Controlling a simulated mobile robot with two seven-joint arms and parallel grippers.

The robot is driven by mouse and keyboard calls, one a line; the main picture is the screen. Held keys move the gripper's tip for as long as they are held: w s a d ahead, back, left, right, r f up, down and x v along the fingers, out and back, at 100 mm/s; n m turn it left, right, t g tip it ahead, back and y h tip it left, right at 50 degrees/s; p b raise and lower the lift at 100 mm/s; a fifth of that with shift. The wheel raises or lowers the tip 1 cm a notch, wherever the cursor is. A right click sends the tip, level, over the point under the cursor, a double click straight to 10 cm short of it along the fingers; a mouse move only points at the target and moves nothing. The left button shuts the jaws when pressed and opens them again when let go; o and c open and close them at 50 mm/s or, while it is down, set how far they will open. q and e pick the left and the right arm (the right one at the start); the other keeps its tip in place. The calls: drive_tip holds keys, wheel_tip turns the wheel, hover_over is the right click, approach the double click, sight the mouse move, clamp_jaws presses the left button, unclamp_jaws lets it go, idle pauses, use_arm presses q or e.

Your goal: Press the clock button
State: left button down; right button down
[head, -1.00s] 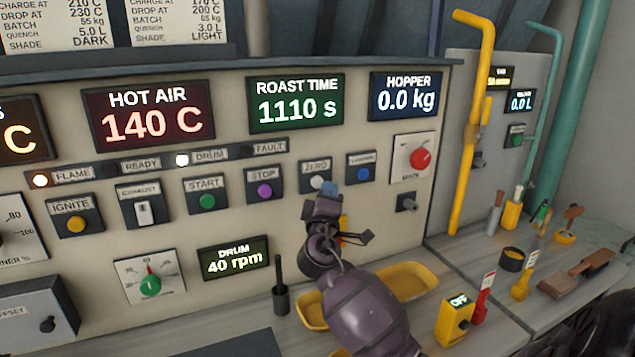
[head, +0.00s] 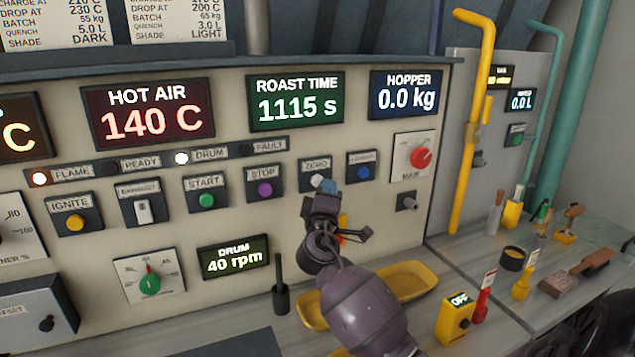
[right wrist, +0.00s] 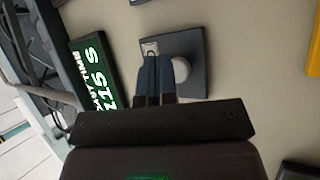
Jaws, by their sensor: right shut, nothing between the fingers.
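No button label that I can read says clock. The white button (head: 317,182), labelled ZERO, is on a dark square plate below the ROAST TIME display (head: 295,101), which reads 1115 s. The white button also shows in the right wrist view (right wrist: 182,70). A blue button (head: 363,173) is to its right, its label too small to read. My right gripper (head: 329,187) is shut and empty, its blue fingertips in front of the white button's plate. In the right wrist view, the fingertips (right wrist: 155,70) are beside the white button, over the label side; contact cannot be told. My left gripper is not in view.
The purple STOP button (head: 265,189) and green START button (head: 206,200) are to the left. A red knob (head: 420,157) and a grey toggle (head: 408,203) are to the right.

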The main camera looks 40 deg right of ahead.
drive_tip(key=shift+w+d+b, duration=0.15)
drive_tip(key=shift+w+b, duration=0.15)
drive_tip(key=shift+w, duration=0.3)
idle(0.9)
drive_tip(key=shift+s, duration=0.15)
drive_tip(key=shift+s+a, duration=0.3)
drive_tip(key=shift+s, duration=0.45)
drive_tip(key=s, duration=0.2)
drive_tip(key=s+a, duration=0.1)
drive_tip(key=s+p, duration=0.1)
drive_tip(key=s, duration=0.1)
drive_tip(key=shift+s+a, duration=0.35)
drive_tip(key=shift+a, duration=0.05)
idle(0.9)
